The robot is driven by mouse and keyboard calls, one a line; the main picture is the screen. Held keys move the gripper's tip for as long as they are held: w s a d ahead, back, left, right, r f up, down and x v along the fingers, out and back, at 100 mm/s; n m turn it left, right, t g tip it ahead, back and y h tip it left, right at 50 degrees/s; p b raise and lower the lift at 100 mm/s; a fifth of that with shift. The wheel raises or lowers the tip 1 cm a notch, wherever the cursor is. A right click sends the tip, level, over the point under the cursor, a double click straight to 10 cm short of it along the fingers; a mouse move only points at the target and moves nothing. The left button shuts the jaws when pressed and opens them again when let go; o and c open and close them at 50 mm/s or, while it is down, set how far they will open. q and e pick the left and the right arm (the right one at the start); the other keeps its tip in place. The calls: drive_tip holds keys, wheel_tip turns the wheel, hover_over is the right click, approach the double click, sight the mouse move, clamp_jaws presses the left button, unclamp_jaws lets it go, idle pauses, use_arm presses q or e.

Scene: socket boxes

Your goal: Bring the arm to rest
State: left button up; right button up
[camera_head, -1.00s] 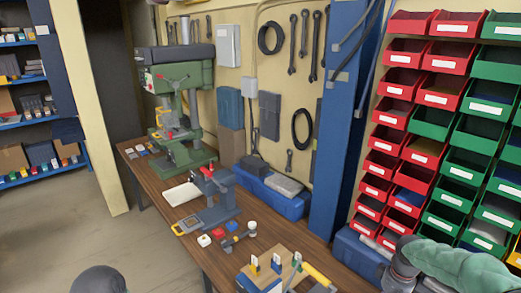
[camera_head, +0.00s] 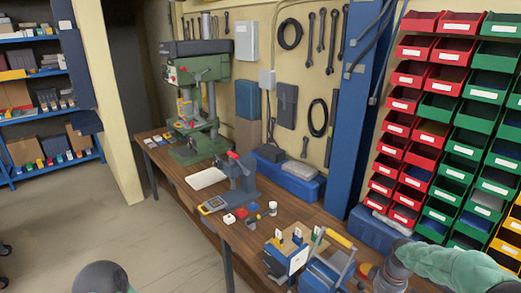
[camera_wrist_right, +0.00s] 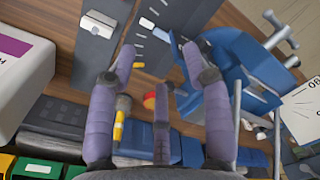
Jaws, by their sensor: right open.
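My right arm with its green sleeve (camera_head: 455,265) comes in from the right edge in the head view, over the near end of the workbench (camera_head: 225,235). Its gripper cannot be made out there. Past the fingers lie a blue tool-like object (camera_wrist_right: 245,65) on the right and a grey panel-like box (camera_wrist_right: 95,35) on the upper left. A dark rounded part of mine shows at the bottom left of the head view. My left gripper is out of view.
A green drill press (camera_head: 200,95), a grey bench tool with a red handle (camera_head: 235,180) and a blue toolbox (camera_head: 290,182) stand on the bench. A blue post (camera_head: 358,110) and red and green bins (camera_head: 440,110) stand behind.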

drive_tip(key=s+a+f+m+y, duration=0.1)
drive_tip(key=s+a+f+y, duration=0.3)
drive_tip(key=a+f, duration=1.3)
drive_tip(key=s+a+f+m, duration=0.2)
drive_tip(key=s+a+f, duration=0.1)
drive_tip(key=s+a, duration=0.4)
drive_tip(key=s+a+f+m, duration=0.2)
drive_tip(key=s+a+f, duration=0.2)
drive_tip(key=s, duration=0.5)
wheel_tip(320, 180, down, 8)
drive_tip(key=w+b, duration=0.1)
drive_tip(key=b, duration=0.7)
drive_tip(key=shift+r+h, duration=0.2)
drive_tip(key=shift+h, duration=0.1)
